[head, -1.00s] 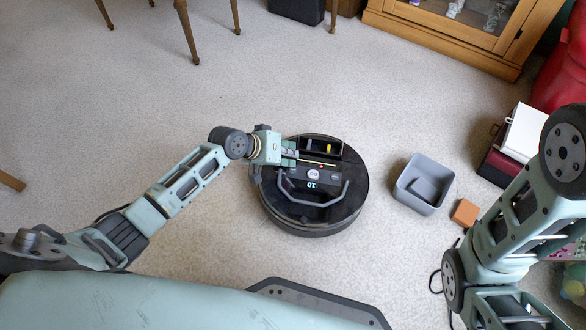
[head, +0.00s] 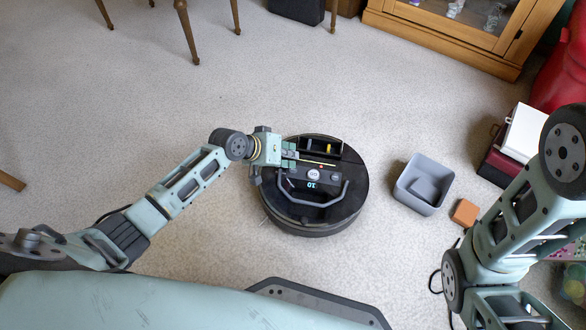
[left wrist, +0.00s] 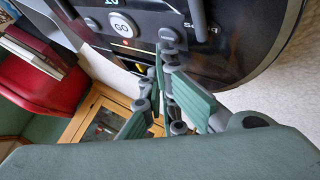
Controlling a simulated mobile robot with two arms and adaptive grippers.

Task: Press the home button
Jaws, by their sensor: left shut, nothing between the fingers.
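A round black robot vacuum (head: 348,208) lies on the carpet, with a lit display (head: 311,184), a GO button (head: 313,175) and a smaller button (head: 334,177) to the right of it. My left gripper (head: 292,158) is shut and empty over the left part of its top. In the left wrist view the fingertips (left wrist: 167,42) are at the panel, right of the GO button (left wrist: 121,25); whether they touch it I cannot tell. No home mark is readable; the panel under the fingers is hidden. My right gripper is out of view.
A curved grey handle (head: 342,194) stands on the vacuum's front. A grey bin (head: 423,184) and an orange block (head: 464,212) lie to the right, near my right arm. A wooden cabinet (head: 440,38) stands at the back. The carpet left of the vacuum is clear.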

